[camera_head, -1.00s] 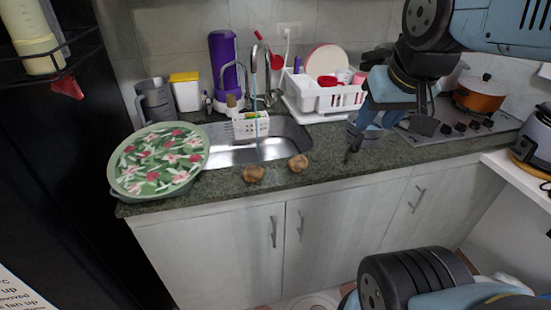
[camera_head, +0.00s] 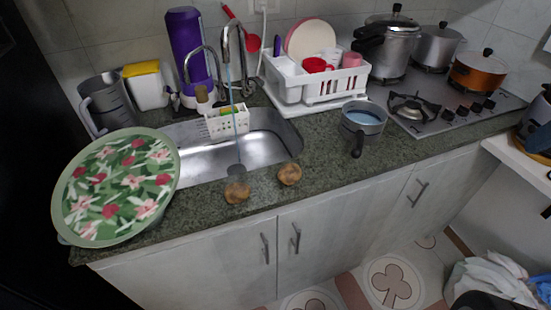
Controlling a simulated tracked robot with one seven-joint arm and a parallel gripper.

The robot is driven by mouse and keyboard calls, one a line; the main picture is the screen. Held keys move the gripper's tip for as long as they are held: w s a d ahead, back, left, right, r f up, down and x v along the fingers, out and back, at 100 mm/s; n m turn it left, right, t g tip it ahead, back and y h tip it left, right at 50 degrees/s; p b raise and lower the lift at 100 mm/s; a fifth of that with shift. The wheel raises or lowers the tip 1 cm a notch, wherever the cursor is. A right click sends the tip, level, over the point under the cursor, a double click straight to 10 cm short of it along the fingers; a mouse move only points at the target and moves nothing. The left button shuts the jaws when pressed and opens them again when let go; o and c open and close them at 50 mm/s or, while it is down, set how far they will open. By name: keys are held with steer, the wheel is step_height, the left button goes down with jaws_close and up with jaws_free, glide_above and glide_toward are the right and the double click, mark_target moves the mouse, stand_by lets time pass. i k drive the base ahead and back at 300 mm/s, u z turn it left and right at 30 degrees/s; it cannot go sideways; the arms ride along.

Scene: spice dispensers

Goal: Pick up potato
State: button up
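Two brown, round potatoes lie on the dark green counter in front of the sink. The left potato (camera_head: 236,191) is close to the counter's front edge. The right potato (camera_head: 289,174) sits a little farther back, apart from the first. My gripper and arm do not show in the current view.
The steel sink (camera_head: 215,160) is behind the potatoes. A floral-lidded round container (camera_head: 120,188) stands at the left. A small saucepan (camera_head: 363,120) is to the right, its handle toward the front. A white dish rack (camera_head: 320,82) and stove (camera_head: 425,105) are farther back. The counter (camera_head: 330,170) near the right potato is clear.

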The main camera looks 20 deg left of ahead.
mark_target(235, 192)
steer(key=z, duration=0.55)
steer(key=k, duration=2.05)
steer(key=u, duration=1.9)
steer(key=i, duration=1.05)
